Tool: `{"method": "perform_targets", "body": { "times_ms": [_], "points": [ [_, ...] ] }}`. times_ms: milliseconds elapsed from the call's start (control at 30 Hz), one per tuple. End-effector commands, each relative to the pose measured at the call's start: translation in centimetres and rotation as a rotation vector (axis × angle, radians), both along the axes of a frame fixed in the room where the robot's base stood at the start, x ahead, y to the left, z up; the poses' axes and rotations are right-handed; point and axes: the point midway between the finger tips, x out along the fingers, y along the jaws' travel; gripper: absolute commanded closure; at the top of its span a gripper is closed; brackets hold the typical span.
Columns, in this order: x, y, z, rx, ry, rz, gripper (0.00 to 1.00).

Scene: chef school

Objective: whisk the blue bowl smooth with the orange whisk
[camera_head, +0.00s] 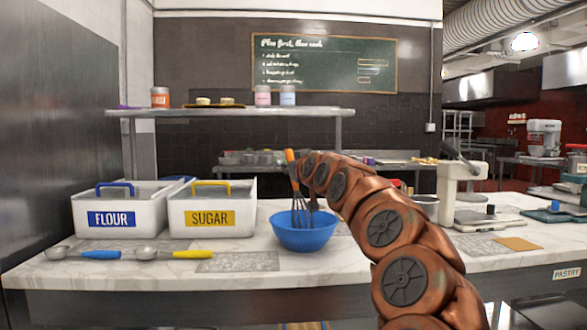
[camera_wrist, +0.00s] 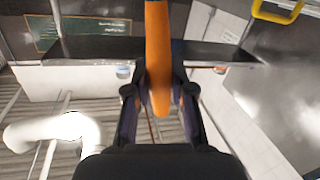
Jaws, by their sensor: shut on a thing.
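The blue bowl (camera_head: 305,237) stands upright on the marble counter, right of the sugar bin. The orange whisk (camera_head: 290,158) is roughly upright above it, handle up, with its dark wires reaching down into the bowl's opening. The wire tips and the bowl's contents are hidden by the rim. In the wrist view my gripper (camera_wrist: 160,92) is shut on the whisk's orange handle (camera_wrist: 158,50), with one finger on each side. In the head view my arm curves in from the lower right, and its links largely hide the gripper.
A flour bin (camera_head: 112,220) and a sugar bin (camera_head: 212,219) stand left of the bowl. A blue-handled scoop (camera_head: 100,254) and a yellow-handled scoop (camera_head: 190,254) lie in front. A raised shelf (camera_head: 240,112) stands behind. A cream-coloured device (camera_head: 459,185) is to the right.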

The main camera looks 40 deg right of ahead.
Motion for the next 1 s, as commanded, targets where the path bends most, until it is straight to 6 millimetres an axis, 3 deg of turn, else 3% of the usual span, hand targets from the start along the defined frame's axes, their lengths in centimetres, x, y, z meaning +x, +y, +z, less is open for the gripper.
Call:
{"method": "perform_targets", "body": {
  "times_ms": [1000],
  "points": [
    [0.8, 1.0, 6.4, 0.0, 0.0, 0.0, 1.0]
  ]
}}
